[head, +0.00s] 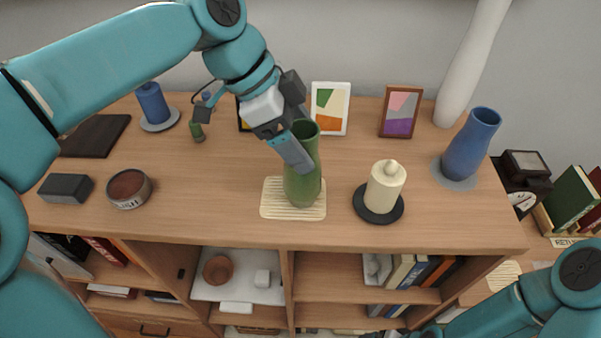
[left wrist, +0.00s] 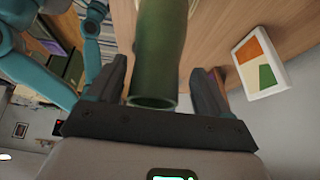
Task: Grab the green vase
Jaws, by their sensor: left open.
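The green vase (head: 302,180) stands upright on a pale slatted mat (head: 268,205) near the front middle of the wooden cabinet top. My left gripper (head: 297,135) comes down from the upper left at the vase's upper part and hides some of it. In the left wrist view the vase (left wrist: 160,50) lies between the two spread fingers of the gripper (left wrist: 160,90), with its round mouth toward the palm. The fingers show apart from the vase in that view. My right arm shows at the lower right of the head view, but its gripper cannot be made out.
A cream candle (head: 386,187) on a dark dish stands right of the vase. A blue vase (head: 470,144) is farther right. Picture frames (head: 331,108) (head: 400,111) stand behind. A round tin (head: 129,188) and dark box (head: 66,188) are at left. Shelves lie below.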

